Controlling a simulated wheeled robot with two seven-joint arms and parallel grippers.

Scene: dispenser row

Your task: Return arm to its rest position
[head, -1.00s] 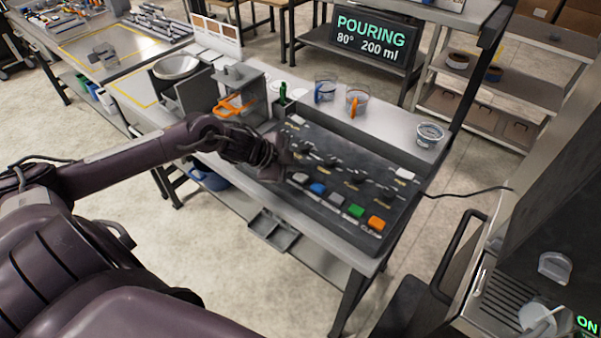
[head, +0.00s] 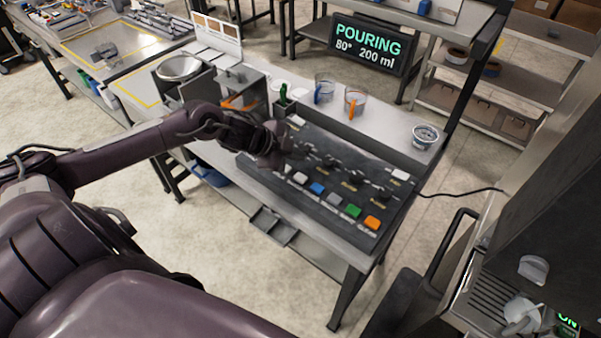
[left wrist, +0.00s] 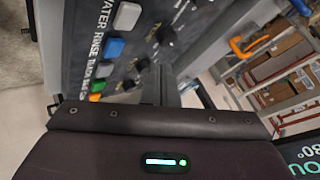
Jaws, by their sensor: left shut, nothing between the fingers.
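My left arm comes in from the left in the head view. My left gripper (head: 276,152) is shut and empty, over the far left part of the dark button panel (head: 262,172). It hides part of the panel's left side. In the left wrist view the shut fingers (left wrist: 160,86) point toward the panel (left wrist: 80,25), which shows a white button (left wrist: 127,16), a blue button (left wrist: 114,47) and others. I cannot tell the exact gap between fingers and panel. My right gripper is in neither view.
A display (head: 367,45) reads "POURING 80° 200 ml". Behind the panel stand measuring jugs (head: 355,103), a round tub (head: 425,137) and a grey dispenser with an orange handle (head: 238,103). A metal machine (head: 490,290) is at lower right. Floor is open in front of the table.

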